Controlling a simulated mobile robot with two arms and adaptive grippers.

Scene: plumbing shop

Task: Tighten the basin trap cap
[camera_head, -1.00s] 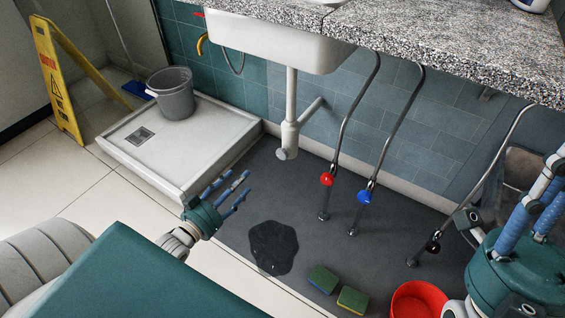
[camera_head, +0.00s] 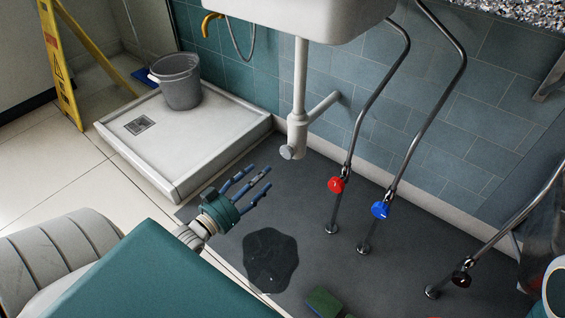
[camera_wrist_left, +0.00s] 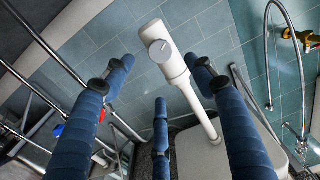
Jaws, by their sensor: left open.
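The white basin trap (camera_head: 298,128) hangs under the basin (camera_head: 300,18), with its pipe running into the tiled wall. The grey trap cap (camera_head: 287,152) is at its lower end, facing me. In the left wrist view the cap (camera_wrist_left: 160,49) shows as a round disc with a raised bar, seen between the spread fingers. My left gripper (camera_head: 254,180) is open and empty, below and left of the cap and apart from it. Its blue fingers (camera_wrist_left: 160,105) also show in the left wrist view. Of my right arm only a teal and white part shows at the right edge.
A dark puddle (camera_head: 270,262) lies on the grey mat. A red valve (camera_head: 336,185) and a blue valve (camera_head: 380,209) stand on pipes right of the trap. A grey bucket (camera_head: 178,82) stands in the shower tray (camera_head: 200,140). A green sponge (camera_head: 322,302) lies in front.

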